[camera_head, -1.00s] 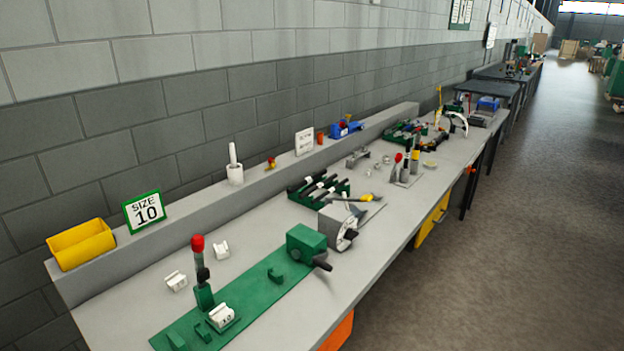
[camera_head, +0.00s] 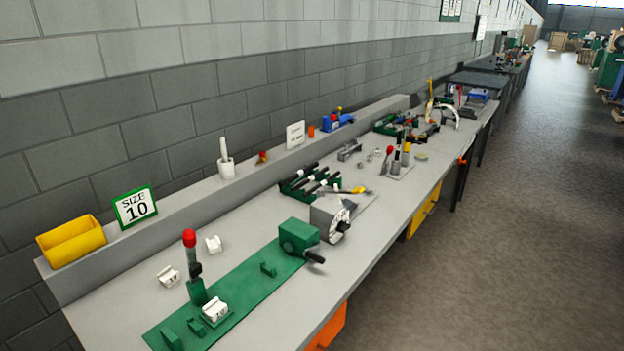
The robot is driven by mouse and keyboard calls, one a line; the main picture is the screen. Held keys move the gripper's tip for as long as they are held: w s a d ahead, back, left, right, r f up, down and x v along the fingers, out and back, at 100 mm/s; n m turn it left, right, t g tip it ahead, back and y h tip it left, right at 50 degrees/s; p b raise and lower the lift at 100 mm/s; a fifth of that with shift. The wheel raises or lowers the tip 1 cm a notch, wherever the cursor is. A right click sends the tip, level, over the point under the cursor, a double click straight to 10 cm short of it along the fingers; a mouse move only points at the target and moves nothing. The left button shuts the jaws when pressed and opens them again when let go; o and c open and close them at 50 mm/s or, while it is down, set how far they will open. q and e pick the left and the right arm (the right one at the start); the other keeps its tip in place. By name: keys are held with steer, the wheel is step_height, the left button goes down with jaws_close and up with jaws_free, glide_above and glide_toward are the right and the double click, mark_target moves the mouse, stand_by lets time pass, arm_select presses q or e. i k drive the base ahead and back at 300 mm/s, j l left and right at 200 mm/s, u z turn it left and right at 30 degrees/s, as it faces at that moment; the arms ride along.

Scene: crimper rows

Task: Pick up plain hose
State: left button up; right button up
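A green rack (camera_head: 286,188) on the long grey bench holds several dark hoses (camera_head: 318,186). Some of them show white bands or ends. They are too small to tell which one is plain. The rack stands behind a grey machine with a white dial (camera_head: 330,218). Neither of my grippers shows in the head view.
On the bench (camera_head: 250,215) a green base plate (camera_head: 240,300) carries a red-knobbed lever (camera_head: 190,238) and a green crimper block (camera_head: 298,236). A yellow bin (camera_head: 72,241) and a size 10 sign (camera_head: 135,205) stand on the back ledge. The floor at right (camera_head: 480,270) is clear.

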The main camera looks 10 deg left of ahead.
mark_target(323, 183)
steer(key=i+l+u, duration=0.35)
steer(key=i+l, duration=0.25)
steer(key=i+l+u, duration=0.15)
steer(key=i+l, duration=0.15)
steer(key=i+l+u, duration=0.15)
steer(key=i+l, duration=0.15)
steer(key=l, duration=0.15)
steer(key=i+l+u, duration=0.15)
steer(key=l, duration=0.3)
steer(key=i+l+u, duration=0.2)
steer(key=l, duration=0.25)
steer(key=i+u, duration=0.1)
steer(key=u, duration=1.35)
steer(key=z, duration=1.45)
steer(key=k+l, duration=0.15)
steer(key=l, duration=0.2)
steer(key=k+l, duration=0.2)
steer(key=l, duration=0.15)
steer(key=k+l, duration=0.15)
steer(key=l, duration=0.2)
steer(key=u, duration=0.05)
